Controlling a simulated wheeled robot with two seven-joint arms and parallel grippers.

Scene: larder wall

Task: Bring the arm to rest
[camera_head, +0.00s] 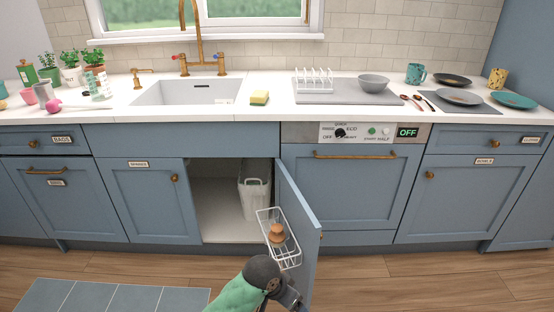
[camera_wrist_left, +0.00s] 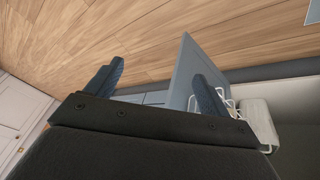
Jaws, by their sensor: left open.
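My left arm comes in at the bottom middle of the head view, with a green sleeve and dark wrist. The jaws of my left gripper show in the left wrist view (camera_wrist_left: 156,88). Its two dark fingers are spread wide with nothing between them. The gripper is near the open blue cabinet door (camera_head: 299,235), which also shows beyond the fingers in the wrist view (camera_wrist_left: 186,68). I cannot tell whether they touch. My right gripper is not in view.
A white wire rack (camera_head: 290,262) on the door's inner side holds a brown object (camera_head: 276,233). A white bin (camera_head: 254,198) stands inside the open cabinet under the sink (camera_head: 188,93). The wooden floor (camera_head: 400,280) at right is clear. A blue-grey mat (camera_head: 105,297) lies at left.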

